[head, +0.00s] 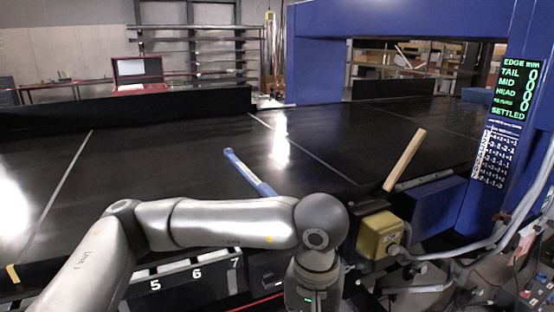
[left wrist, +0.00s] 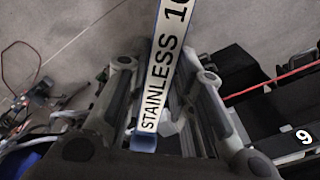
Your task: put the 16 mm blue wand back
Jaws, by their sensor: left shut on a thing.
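My left gripper (left wrist: 163,80) is shut on a blue-edged wand (left wrist: 170,55) in the left wrist view. Its white label reads "STAINLESS 16", cut off by the top edge. The numbered holder (head: 178,276) shows 5, 6 and 7 along the belt's near edge in the head view. A 9 plate (left wrist: 304,138) is at the right in the left wrist view, apart from the wand. In the head view, my arm hides the gripper, and a blue bar (head: 250,172) shows above the belt behind the arm; I cannot tell whether it is the held wand. My right gripper is not in view.
The black conveyor belt (head: 130,170) is wide and mostly clear. A blue detector arch (head: 400,18) stands at the right, with a display (head: 518,90). A wooden stick (head: 405,160) leans up near a yellow box (head: 379,236). Cables hang at the lower right.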

